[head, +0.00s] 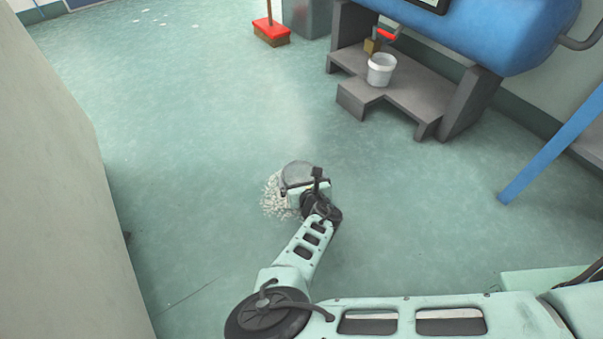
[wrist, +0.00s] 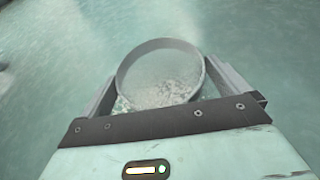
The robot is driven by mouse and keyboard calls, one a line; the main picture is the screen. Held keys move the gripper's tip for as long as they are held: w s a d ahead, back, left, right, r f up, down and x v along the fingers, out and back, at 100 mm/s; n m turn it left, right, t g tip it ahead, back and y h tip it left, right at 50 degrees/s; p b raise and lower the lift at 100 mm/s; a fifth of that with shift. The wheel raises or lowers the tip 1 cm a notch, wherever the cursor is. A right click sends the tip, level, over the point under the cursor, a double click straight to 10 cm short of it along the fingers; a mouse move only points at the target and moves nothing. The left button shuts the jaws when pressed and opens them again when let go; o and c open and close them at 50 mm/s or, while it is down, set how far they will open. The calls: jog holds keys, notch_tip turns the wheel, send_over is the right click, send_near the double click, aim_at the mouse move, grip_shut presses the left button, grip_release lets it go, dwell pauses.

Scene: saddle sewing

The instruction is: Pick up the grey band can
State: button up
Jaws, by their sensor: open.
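A round grey can-like object, which I take to be the grey band can (head: 298,169), is low near the floor at the picture's middle. In the wrist view its grey rim (wrist: 160,43) forms a ring, with pale flakes showing inside the circle. My gripper (head: 300,188) is at the can, seen from behind and above. In the wrist view the open fingers of my gripper (wrist: 166,80) stand left and right of the can. I cannot tell whether either finger touches it. The can's lower part is hidden by my gripper.
Pale flakes (head: 272,197) lie scattered around the can. A grey stepped stand (head: 405,93) holds a white bucket (head: 381,69) under a blue machine (head: 480,30). A red broom (head: 271,31) stands at the back. A wall (head: 55,170) is left; a blue leg (head: 550,150) is right.

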jog(key=shift+w+a+f, duration=0.15)
jog(key=shift+w, duration=0.15)
jog(key=c, duration=1.1)
